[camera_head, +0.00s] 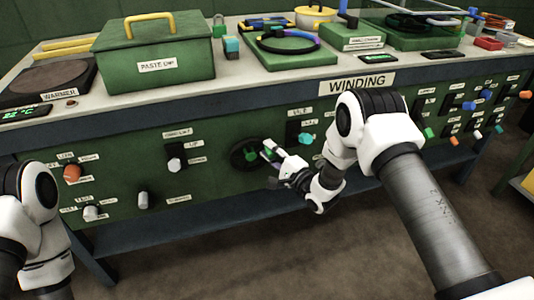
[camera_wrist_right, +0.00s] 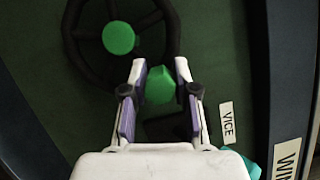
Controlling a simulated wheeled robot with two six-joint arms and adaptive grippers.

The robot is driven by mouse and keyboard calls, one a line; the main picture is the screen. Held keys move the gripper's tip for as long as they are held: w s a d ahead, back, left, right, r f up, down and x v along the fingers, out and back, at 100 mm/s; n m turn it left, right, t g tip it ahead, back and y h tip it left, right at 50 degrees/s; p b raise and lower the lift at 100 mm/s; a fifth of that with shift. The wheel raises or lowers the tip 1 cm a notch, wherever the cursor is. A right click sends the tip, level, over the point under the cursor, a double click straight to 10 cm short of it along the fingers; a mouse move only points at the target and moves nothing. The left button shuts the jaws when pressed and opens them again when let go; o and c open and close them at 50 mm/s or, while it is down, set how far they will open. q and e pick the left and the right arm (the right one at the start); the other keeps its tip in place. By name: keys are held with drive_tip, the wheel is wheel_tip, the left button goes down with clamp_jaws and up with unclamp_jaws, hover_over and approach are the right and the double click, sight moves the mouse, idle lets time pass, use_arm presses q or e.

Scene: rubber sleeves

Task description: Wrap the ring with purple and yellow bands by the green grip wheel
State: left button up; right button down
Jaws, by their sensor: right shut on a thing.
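The grip wheel (camera_head: 243,157) is a dark spoked wheel with a green centre on the green front panel, below the bench top. In the right wrist view its dark rim (camera_wrist_right: 73,50), green hub (camera_wrist_right: 118,39) and green grip (camera_wrist_right: 160,86) show. My right gripper (camera_head: 269,153) is at the wheel's right side; in the wrist view its fingers (camera_wrist_right: 160,75) are shut on the green grip, one on each side. The ring (camera_head: 314,44), dark with purple-blue parts, lies on a green board (camera_head: 296,60) on the bench top. My left arm shows at the lower left; its gripper is out of view.
A green box with a yellow handle (camera_head: 160,68) stands on the bench top at the left. The panel carries several knobs, including an orange one (camera_head: 72,172) and a white one (camera_head: 175,164). A "WINDING" label (camera_head: 357,84) is on the bench edge. Floor in front is clear.

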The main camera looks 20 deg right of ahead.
drive_tip(key=shift+w+d+f+m+t+b, duration=0.1)
drive_tip(key=shift+d+f+m+t+b, duration=0.2)
drive_tip(key=shift+m, duration=0.5)
drive_tip(key=shift+d+f+m+t+b, duration=0.15)
drive_tip(key=shift+f+m+t+b, duration=0.2)
drive_tip(key=shift+m, duration=0.45)
drive_tip(key=c, duration=0.9)
unclamp_jaws()
drive_tip(key=shift+r, duration=0.1)
drive_tip(key=shift+f, duration=0.2)
drive_tip(key=v, duration=1.2)
drive_tip(key=shift+a, duration=0.1)
